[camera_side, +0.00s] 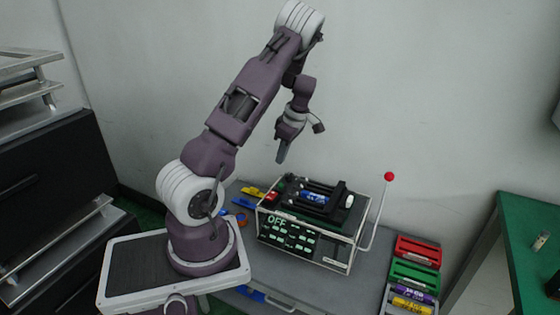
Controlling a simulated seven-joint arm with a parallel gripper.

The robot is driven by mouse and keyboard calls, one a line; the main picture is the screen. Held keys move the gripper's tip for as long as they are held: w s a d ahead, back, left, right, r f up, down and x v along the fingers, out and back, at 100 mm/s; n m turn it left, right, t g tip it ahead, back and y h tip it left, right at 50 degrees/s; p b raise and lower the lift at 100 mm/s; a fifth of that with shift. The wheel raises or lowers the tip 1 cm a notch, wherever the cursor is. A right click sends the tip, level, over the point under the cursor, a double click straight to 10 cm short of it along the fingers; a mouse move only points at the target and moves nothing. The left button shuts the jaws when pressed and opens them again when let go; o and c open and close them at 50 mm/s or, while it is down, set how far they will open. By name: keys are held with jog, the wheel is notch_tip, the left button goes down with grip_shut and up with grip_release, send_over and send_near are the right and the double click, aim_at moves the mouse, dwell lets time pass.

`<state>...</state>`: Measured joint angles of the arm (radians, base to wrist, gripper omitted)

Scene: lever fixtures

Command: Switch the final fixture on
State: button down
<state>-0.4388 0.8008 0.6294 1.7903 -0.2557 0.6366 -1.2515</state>
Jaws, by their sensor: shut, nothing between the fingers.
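A fixture box (305,232) with a white frame and dark panels stands on the grey table. Its front panel shows the word OFF and several small green labels. A lever (378,215) with a red ball knob (389,176) rises from its right side and leans slightly right. A blue battery-like cylinder (314,198) lies in the black holder on top. My gripper (281,158) is shut and empty. It points down above the fixture's left part, apart from it and left of the lever. No other lever fixture is clearly visible.
Red and green trays (415,262) with purple and yellow markers lie on the table's right. Small yellow, red and blue items (250,193) lie left of the fixture. A green-topped table (530,225) stands far right. The air around the knob is clear.

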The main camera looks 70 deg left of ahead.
aim_at(273, 193)
jog(key=x, duration=0.8)
jog(key=w+x, duration=0.1)
jog(key=x, duration=0.4)
jog(key=shift+f, duration=0.6)
jog(key=shift+a+f, duration=0.1)
jog(key=shift+f, duration=0.1)
jog(key=shift+s+d+r, duration=0.2)
jog(key=shift+s+d, duration=0.35)
jog(key=shift+d, duration=0.05)
